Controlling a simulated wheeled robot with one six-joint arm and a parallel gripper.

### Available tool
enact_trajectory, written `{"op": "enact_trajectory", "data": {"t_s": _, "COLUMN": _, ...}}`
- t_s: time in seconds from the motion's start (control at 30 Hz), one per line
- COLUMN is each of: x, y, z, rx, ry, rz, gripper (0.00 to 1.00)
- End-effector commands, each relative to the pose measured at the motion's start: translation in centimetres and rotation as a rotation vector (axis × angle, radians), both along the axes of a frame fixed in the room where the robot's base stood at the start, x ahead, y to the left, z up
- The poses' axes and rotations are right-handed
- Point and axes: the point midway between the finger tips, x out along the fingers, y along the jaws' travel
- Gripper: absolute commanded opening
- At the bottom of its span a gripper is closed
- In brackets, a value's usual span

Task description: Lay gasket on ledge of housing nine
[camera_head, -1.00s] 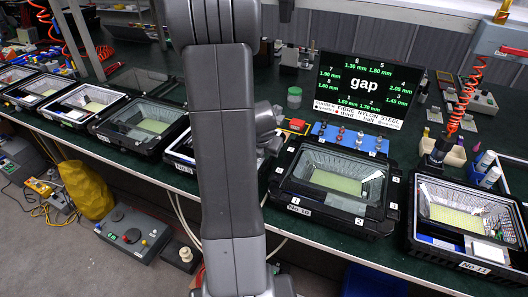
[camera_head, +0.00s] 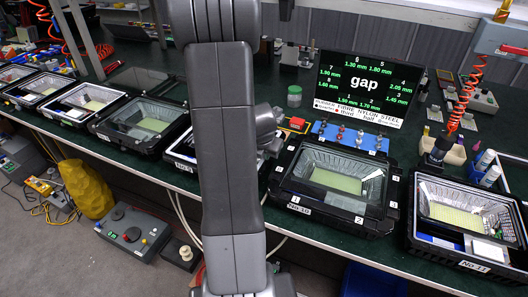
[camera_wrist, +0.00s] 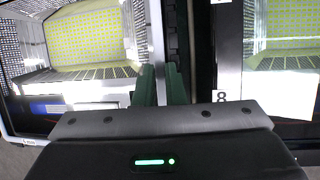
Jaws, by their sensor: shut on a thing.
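Housing nine (camera_head: 182,162) is mostly hidden behind my arm in the head view; its label shows at the front left. In the wrist view, a housing with a yellow-green LED panel (camera_wrist: 90,38) fills the left side, with its light rim on the right. My gripper (camera_wrist: 161,78) has two green fingers close together above that right rim. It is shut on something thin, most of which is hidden. I cannot make out the gasket's outline, or whether it touches the ledge. In the head view my fingertips are hidden by the arm.
Housing ten (camera_head: 337,186) stands to the right; its edge shows with an 8 mark (camera_wrist: 221,97). Housing eleven (camera_head: 462,219) is further right, other housings stand left. A gap display (camera_head: 372,90) and blue rack (camera_head: 350,138) are behind.

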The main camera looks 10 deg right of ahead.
Motion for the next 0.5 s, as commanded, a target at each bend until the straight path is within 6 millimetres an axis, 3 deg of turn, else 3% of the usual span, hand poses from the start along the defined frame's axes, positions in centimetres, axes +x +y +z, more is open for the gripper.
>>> {"op": "enact_trajectory", "data": {"t_s": 0.4, "x": 0.02, "y": 0.0, "z": -0.04, "rx": 0.001, "ry": -0.001, "rz": -0.001, "gripper": 0.0}}
{"op": "enact_trajectory", "data": {"t_s": 0.43, "x": 0.02, "y": 0.0, "z": -0.04, "rx": 0.001, "ry": -0.001, "rz": -0.001, "gripper": 0.16}}
{"op": "enact_trajectory", "data": {"t_s": 0.5, "x": 0.02, "y": 0.0, "z": -0.04, "rx": 0.001, "ry": -0.001, "rz": -0.001, "gripper": 0.3}}
